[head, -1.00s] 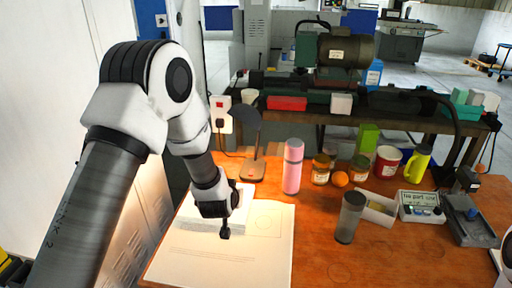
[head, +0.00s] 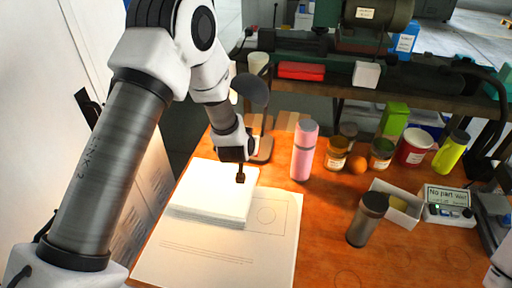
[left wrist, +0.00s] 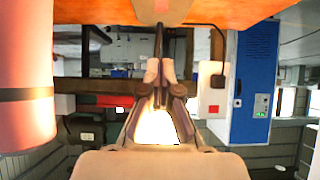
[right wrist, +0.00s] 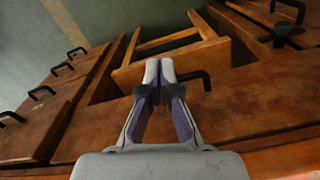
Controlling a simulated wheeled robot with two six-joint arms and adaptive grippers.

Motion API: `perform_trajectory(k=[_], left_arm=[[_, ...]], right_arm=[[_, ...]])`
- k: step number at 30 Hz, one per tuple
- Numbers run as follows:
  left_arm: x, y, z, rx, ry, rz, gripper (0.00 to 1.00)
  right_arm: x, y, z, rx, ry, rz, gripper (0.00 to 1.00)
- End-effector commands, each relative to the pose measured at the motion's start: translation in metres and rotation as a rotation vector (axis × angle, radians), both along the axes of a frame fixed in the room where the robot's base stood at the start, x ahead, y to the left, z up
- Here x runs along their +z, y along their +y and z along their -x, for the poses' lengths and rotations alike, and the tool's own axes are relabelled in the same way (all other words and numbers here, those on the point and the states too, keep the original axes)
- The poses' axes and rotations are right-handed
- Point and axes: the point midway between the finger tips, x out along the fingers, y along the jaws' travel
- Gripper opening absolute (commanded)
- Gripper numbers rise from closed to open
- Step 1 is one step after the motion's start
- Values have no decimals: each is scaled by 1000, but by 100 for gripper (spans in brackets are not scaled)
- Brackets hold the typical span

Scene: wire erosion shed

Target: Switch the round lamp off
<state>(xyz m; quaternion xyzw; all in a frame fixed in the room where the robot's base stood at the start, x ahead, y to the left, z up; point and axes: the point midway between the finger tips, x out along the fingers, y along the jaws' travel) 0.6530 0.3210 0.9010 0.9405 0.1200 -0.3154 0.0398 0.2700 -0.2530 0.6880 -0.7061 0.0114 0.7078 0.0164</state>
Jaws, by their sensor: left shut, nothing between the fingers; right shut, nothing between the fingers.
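The round lamp (head: 251,89) stands at the back left of the table, its dark round head on a thin stem above a brown base (head: 262,150). In the left wrist view, which is upside down, a bright glow (left wrist: 155,128) shows behind my fingers, apparently the lit lamp head, and the stem (left wrist: 158,42) runs up to the base. My left gripper (head: 240,179) is shut and empty, just in front of the lamp base; its fingertips also show in the left wrist view (left wrist: 158,72). I cannot tell whether they touch the lamp. My right gripper (right wrist: 152,72) is shut and empty.
A white block (head: 210,190) lies on a paper sheet (head: 225,255) below the left gripper. A pink bottle (head: 304,152) stands right of the lamp, with jars, a grey tumbler (head: 367,220) and a yellow bottle (head: 451,152) further right. The front middle of the table is clear.

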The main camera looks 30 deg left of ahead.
Motion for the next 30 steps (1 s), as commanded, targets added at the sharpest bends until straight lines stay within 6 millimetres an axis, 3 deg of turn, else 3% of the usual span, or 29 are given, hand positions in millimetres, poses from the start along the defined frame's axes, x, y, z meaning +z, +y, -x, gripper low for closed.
perform_trajectory(k=[11, 18, 30], left_arm=[[-50, 16, -60, 1, 3, 0, 0], [-82, 17, -63, 0, 1, 0, 0], [-89, 17, -64, 0, 1, 0, 0]], right_arm=[[13, 0, 0, 0, 0, 0, 0], [18, 0, 0, 0, 0, 0, 0], [14, 0, 0, 0, 0, 0, 0]])
